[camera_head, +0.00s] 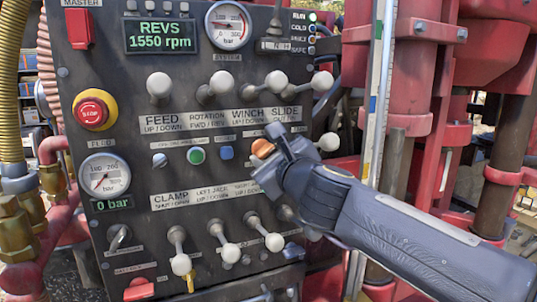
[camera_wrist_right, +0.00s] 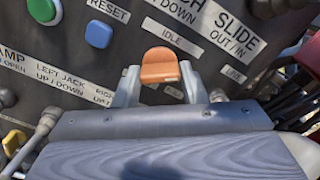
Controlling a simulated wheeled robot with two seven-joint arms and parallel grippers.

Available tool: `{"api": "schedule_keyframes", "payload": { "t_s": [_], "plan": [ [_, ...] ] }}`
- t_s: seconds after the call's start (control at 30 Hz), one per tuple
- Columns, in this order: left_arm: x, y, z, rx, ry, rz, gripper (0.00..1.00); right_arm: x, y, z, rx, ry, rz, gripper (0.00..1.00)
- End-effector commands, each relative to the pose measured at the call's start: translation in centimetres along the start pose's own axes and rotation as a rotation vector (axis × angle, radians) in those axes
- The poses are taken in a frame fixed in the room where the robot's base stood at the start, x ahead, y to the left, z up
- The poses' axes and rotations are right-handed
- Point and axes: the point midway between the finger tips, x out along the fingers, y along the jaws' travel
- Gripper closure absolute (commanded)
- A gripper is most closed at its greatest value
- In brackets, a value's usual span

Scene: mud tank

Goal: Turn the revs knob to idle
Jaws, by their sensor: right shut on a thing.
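The orange revs knob (camera_head: 262,148) sits on the dark control panel (camera_head: 140,140), right of the blue button. In the right wrist view the knob (camera_wrist_right: 160,66) stands between my two fingertips, with the IDLE label (camera_wrist_right: 174,37) above it and slightly right. My right gripper (camera_head: 268,157) reaches in from the lower right and is shut on the knob; its fingers (camera_wrist_right: 160,86) flank it. The knob's base and the labels below are partly hidden by the gripper. The display (camera_head: 160,36) reads REVS 1550 rpm. My left gripper is not in view.
A row of white-knobbed levers (camera_head: 220,82) runs above the knob, and another row (camera_head: 225,253) below. A green button (camera_head: 196,155) and a blue button (camera_head: 226,152) are to the left. Red metalwork (camera_head: 415,80) stands to the right. A red emergency stop (camera_head: 91,110) is far left.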

Motion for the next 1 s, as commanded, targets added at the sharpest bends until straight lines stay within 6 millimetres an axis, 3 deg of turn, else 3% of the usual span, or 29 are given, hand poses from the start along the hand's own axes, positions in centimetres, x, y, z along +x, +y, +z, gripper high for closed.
{"api": "schedule_keyframes", "payload": {
  "t_s": [0.37,1.0],
  "plan": [
    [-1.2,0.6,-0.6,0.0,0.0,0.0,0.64,0.0,-0.1,0.2,-0.17,0.001,0.002,0.85],
    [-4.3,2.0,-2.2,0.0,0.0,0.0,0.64,0.0,-0.1,0.2,-0.744,-0.001,0.003,0.85]
  ]
}}
